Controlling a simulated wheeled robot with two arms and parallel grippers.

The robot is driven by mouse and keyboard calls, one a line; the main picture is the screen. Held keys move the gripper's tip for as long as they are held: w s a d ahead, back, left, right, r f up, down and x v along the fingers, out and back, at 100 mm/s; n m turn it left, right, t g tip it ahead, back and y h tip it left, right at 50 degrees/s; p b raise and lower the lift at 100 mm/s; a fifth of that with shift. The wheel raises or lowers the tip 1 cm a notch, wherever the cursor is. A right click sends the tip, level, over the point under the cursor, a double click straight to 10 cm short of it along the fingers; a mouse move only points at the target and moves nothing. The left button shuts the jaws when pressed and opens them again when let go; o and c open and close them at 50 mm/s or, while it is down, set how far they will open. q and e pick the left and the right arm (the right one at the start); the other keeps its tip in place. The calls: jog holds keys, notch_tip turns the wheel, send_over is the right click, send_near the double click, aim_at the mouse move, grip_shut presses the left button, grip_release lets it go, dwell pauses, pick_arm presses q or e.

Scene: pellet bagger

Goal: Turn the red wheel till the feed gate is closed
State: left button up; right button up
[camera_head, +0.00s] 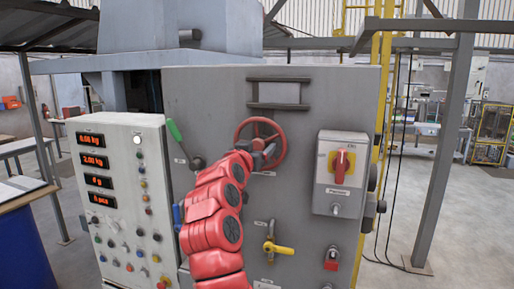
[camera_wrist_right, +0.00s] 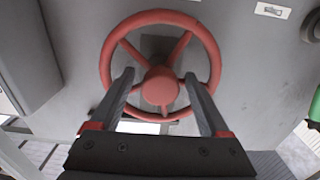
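The red wheel (camera_head: 245,126) is a spoked handwheel on the front of the grey cabinet. In the right wrist view the wheel (camera_wrist_right: 213,52) fills the upper middle, with its round hub (camera_wrist_right: 160,86) in the centre. My right gripper (camera_head: 264,149) is at the wheel's lower part in the head view. In the right wrist view the gripper (camera_wrist_right: 158,75) is open, its fingertips apart on either side of the hub and overlapping the wheel. Whether they touch it cannot be told. I cannot make out the feed gate. My left gripper is not in view.
The grey cabinet (camera_head: 210,95) carries a green-handled lever (camera_head: 175,131) left of the wheel, a red rotary switch (camera_head: 341,165) on a box at right, and a yellow valve handle (camera_head: 279,248) below. A control panel (camera_head: 118,150) with lit displays stands left. Open floor lies right.

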grip_shut()
jog(key=shift+d, duration=0.1)
dwell(0.4)
